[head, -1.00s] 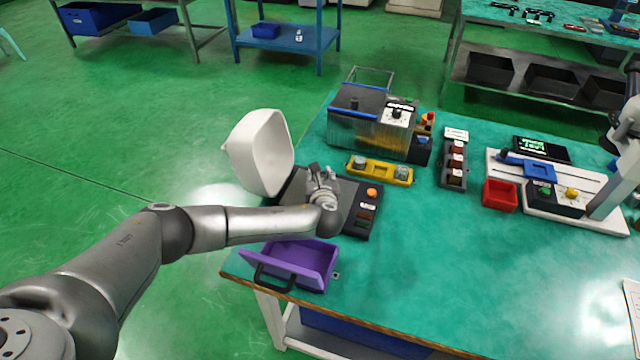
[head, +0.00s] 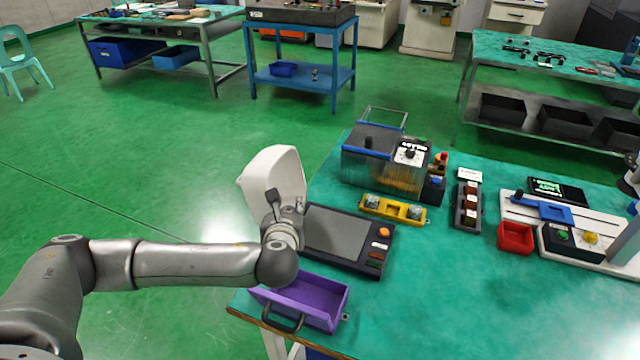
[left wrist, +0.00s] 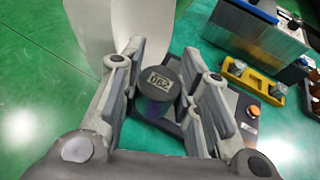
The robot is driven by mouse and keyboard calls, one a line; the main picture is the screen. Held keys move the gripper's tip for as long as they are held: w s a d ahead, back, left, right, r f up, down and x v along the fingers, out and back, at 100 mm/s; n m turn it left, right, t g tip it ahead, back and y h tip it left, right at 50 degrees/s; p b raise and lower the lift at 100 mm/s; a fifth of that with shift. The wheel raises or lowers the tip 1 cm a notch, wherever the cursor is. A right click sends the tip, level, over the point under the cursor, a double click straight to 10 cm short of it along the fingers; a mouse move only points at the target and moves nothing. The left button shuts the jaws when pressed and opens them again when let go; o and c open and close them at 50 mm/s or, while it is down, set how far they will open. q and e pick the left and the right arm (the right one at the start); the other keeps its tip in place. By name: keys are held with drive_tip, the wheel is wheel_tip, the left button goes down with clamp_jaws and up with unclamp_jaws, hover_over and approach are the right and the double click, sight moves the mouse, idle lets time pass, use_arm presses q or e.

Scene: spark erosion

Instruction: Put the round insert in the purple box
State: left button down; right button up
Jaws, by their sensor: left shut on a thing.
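The round insert (left wrist: 158,88) is a dark cylinder with a pale label on its end, seen in the left wrist view. My left gripper (left wrist: 165,92) is shut on it, with a finger on each side. In the head view the left gripper (head: 285,203) is left of the dark panel and above the far left side of the purple box; the insert is hard to make out there. The purple box (head: 335,306) is an open tray with a black handle at the table's front left corner. My right gripper is not in view.
A white curved container (head: 275,168) stands just behind my left gripper. A dark panel (head: 340,232) with an orange button lies behind the box. A yellow holder (head: 394,209), a machine (head: 385,160) and a red bin (head: 515,238) are farther off. The table front (head: 450,300) is clear.

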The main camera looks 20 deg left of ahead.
sight(287, 211)
use_arm(q)
drive_tip(key=shift+s+a+r, duration=0.1)
drive_tip(key=shift+r, duration=0.15)
wheel_tip(287, 211, up, 8)
drive_tip(key=p, duration=0.6)
drive_tip(key=shift+f, duration=0.25)
drive_tip(key=shift+s+d+b, duration=0.15)
drive_tip(key=shift+d+b, duration=0.55)
drive_tip(key=shift+b, duration=0.05)
drive_tip(key=s+d+r+m+t+h+b, duration=0.1)
drive_tip(key=s+d+r+m+h+b, duration=0.3)
drive_tip(key=r, duration=0.5)
drive_tip(key=s+d, duration=0.1)
drive_tip(key=d, duration=0.1)
drive_tip(key=shift+d+r+h, duration=0.35)
drive_tip(key=shift+r+h, duration=0.05)
